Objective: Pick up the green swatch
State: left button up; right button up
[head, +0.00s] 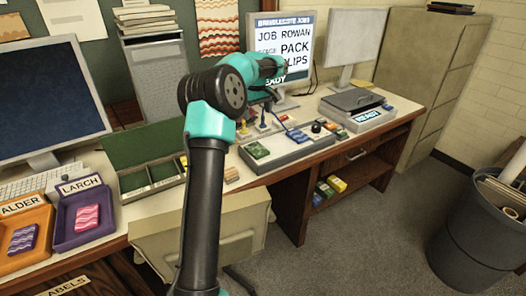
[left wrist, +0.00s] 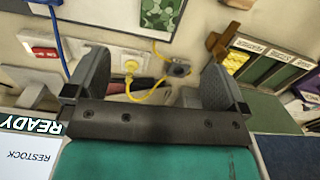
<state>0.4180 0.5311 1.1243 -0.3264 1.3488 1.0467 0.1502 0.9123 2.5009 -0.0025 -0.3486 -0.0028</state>
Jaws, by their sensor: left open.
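The green swatch (head: 258,150) has a lighter marbled pattern. It lies flat at the left end of a grey console (head: 285,154) on the desk. It also shows at the top edge of the left wrist view (left wrist: 161,14), partly cut off. My left gripper (head: 266,97) is above the back of the desk, behind and above the swatch, mostly hidden by its own wrist. In the left wrist view its two fingers (left wrist: 157,62) are wide apart with nothing held between them. The swatch is beyond the fingertips, apart from them. My right gripper is not in view.
An orange ALDER tray (head: 45,247) holds a purple swatch, and a purple LARCH tray (head: 65,238) holds a pink one. A green-lined divided box (head: 150,190) stands left of the console. A yellow cable (left wrist: 150,97) and monitors are near the gripper.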

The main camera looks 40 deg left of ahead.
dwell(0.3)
pick_arm(q)
send_over(257, 148)
jog(key=f, duration=1.2)
jog(key=shift+s+d+f, duration=0.1)
jog(key=shift+s+d, duration=0.05)
jog(key=shift+d, duration=0.05)
jog(key=shift+a+f, duration=0.1)
jog(key=shift+f, duration=2.5)
jog(key=shift+c, duration=0.2)
jog(key=c, duration=0.9)
jog(key=shift+o, duration=0.2)
jog(key=shift+r, duration=0.1)
